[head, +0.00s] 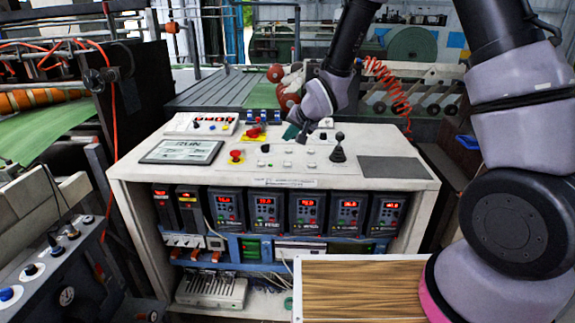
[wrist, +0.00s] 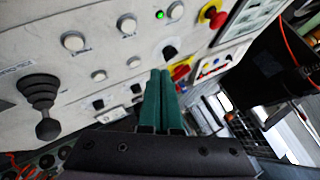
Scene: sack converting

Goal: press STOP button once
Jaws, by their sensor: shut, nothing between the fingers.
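My gripper (head: 292,132) is over the back middle of the white control panel (head: 215,172), its two green fingers together with nothing between them. In the wrist view its fingertips (wrist: 166,76) are near a black knob (wrist: 170,51); I cannot tell whether they touch. Several round white buttons are on the panel, among them one (wrist: 126,24) and another (wrist: 73,41). Their labels are too small to read, so I cannot tell which is STOP. A red mushroom button (head: 236,156) is at the panel's left; it also shows in the wrist view (wrist: 212,14).
A black joystick (head: 338,150) stands upright at the panel's right. A second red button (head: 253,132) on yellow is at the back. A framed screen (head: 182,151) reads RUN. Drives with red displays (head: 265,208) fill the shelf below. A wooden board (head: 360,290) is in front.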

